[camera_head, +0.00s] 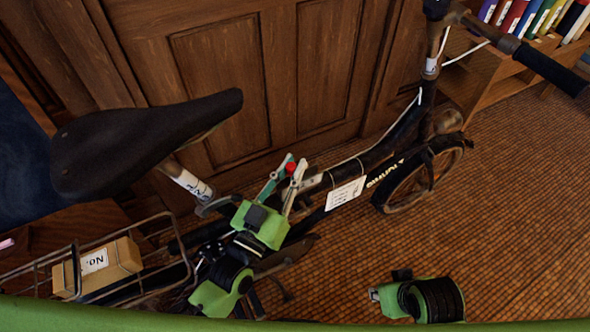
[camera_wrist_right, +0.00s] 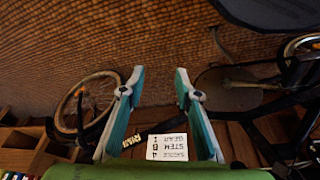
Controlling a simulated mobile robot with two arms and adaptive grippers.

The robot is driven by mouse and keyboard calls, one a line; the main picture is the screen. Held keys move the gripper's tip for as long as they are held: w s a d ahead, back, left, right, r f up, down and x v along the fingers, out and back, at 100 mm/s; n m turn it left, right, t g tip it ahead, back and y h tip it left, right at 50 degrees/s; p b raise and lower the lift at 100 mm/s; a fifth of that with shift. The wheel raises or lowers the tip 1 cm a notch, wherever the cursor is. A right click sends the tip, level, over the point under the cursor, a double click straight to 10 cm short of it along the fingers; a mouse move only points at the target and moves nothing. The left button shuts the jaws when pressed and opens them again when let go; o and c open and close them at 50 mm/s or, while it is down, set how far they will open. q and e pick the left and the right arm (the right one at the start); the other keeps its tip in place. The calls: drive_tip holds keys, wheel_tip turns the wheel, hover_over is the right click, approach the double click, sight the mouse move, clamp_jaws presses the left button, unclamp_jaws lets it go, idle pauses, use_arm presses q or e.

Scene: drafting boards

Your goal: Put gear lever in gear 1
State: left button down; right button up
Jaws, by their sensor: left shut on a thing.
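A folding bicycle with a black frame (camera_head: 405,146) stands across the head view in front of wooden panelling. The gear lever's red knob (camera_head: 291,168) shows at the middle of the bicycle. My left gripper (camera_head: 295,166) is shut on it, with its teal and pale fingers either side of the knob. The lever's shaft and base are hidden by the gripper. My right gripper (camera_wrist_right: 158,82) is open and empty in the right wrist view, its fingertips apart. A white placard (camera_head: 345,192) with small print hangs on the frame right of the left gripper.
The black saddle (camera_head: 140,138) overhangs at the upper left. A rear wire rack holds a cardboard box (camera_head: 97,268). The handlebar (camera_head: 545,68) reaches to the upper right, near a bookshelf (camera_head: 490,68).

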use_arm(q)
drive_tip(key=shift+a+f+b, duration=0.15)
drive_tip(key=shift+f+b, duration=0.15)
drive_tip(key=shift+b, duration=0.1)
drive_tip(key=shift+s+a+f+n+t+b, duration=0.2)
drive_tip(key=shift+n+t+b, duration=0.2)
drive_tip(key=shift+b, duration=0.2)
drive_tip(key=shift+s+a+r+n+t+b, duration=0.1)
drive_tip(key=shift+s+a+n+t+b, duration=0.25)
drive_tip(key=shift+n+t+b, duration=0.6)
drive_tip(key=shift+a, duration=0.15)
use_arm(e)
drive_tip(key=w+a+r+t+y, duration=0.1)
drive_tip(key=w+a+r+t, duration=0.1)
drive_tip(key=w+r+t, duration=0.3)
drive_tip(key=w+r, duration=0.1)
drive_tip(key=w, duration=0.3)
drive_tip(key=shift+a, duration=0.4)
use_arm(q)
drive_tip(key=c, duration=1.9)
unclamp_jaws()
use_arm(e)
drive_tip(key=shift+f, duration=0.1)
